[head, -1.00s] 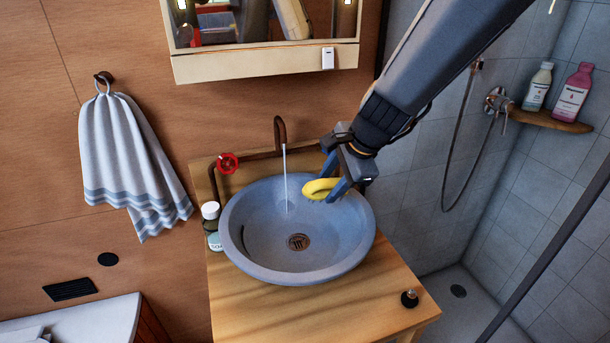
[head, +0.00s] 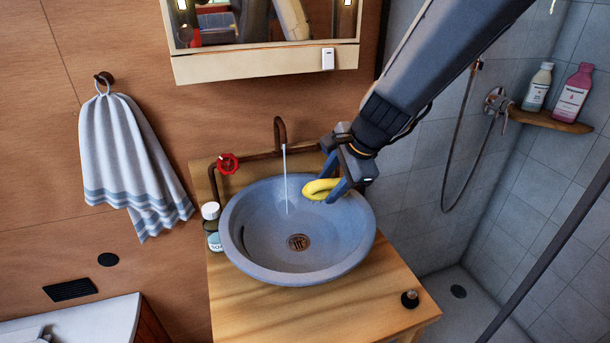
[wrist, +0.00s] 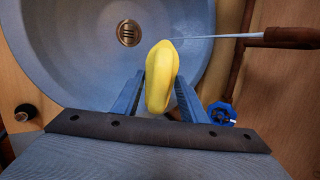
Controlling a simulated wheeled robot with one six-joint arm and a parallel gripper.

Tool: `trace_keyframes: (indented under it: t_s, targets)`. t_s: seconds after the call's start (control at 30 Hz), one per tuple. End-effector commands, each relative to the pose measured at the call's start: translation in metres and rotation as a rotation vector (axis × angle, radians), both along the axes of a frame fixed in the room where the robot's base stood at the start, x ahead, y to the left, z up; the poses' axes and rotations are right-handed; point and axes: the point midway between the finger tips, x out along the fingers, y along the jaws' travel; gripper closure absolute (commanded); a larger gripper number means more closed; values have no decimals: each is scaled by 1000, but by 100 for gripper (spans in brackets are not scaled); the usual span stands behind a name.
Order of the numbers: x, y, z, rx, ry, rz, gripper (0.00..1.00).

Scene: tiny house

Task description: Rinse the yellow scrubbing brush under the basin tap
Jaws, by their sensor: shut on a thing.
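The yellow scrubbing brush (head: 321,187) is held in my gripper (head: 338,188), over the right part of the grey basin (head: 262,255). In the wrist view the brush (wrist: 161,75) sits between the two blue fingers of my gripper (wrist: 160,95), which are shut on it. The copper tap (head: 280,130) runs a thin stream of water (head: 286,180) into the basin. The stream falls to the left of the brush, apart from it. The tap (wrist: 290,38) and stream (wrist: 215,37) also show in the wrist view.
A red valve wheel (head: 227,163) is on the pipe left of the tap. A mirror cabinet (head: 265,62) hangs above.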

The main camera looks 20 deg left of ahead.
Motion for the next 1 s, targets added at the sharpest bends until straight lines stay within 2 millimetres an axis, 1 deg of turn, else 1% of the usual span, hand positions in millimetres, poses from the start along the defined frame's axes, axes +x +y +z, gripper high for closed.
trace_keyframes:
  t_s: [0.7, 1.0]
  targets:
    - [-22, -41, 39, 1, -2, -1, 79]
    - [-24, -44, 40, 0, 0, 0, 79]
